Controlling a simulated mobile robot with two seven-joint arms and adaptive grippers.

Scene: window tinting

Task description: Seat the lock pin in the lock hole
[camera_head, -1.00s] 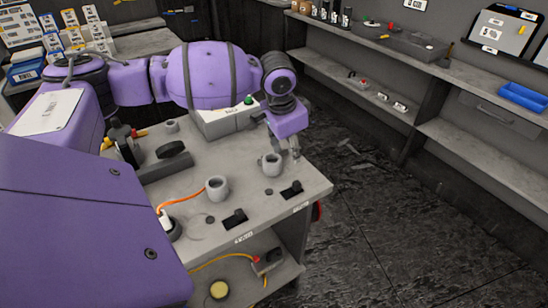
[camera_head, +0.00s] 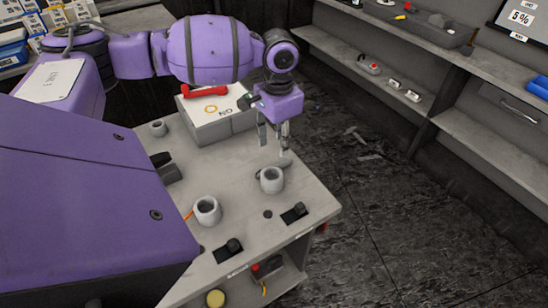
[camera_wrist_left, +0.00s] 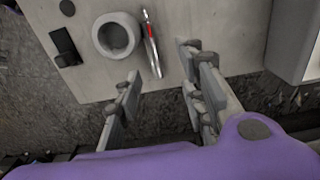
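My left gripper (camera_head: 274,146) hangs above the grey tabletop (camera_head: 235,180), behind a grey cup (camera_head: 271,181). Its fingers are apart with nothing between them; the left wrist view also shows them open (camera_wrist_left: 160,72). A thin metallic piece with a red mark, perhaps the lock pin (camera_wrist_left: 151,44), lies beside the cup in the left wrist view. In the head view it appears to be the small grey shape (camera_head: 284,163) just below the fingertips. A small dark round spot in the tabletop, perhaps the lock hole (camera_head: 267,214), is in front of the cup. My right gripper is out of view.
A second grey cup (camera_head: 207,211) and black-knobbed blocks (camera_head: 295,212) (camera_head: 228,249) stand near the table's front. A grey box (camera_head: 217,118) with a red-handled tool (camera_head: 205,91) on it is at the back. Shelves (camera_head: 480,145) stand right, across a dark floor.

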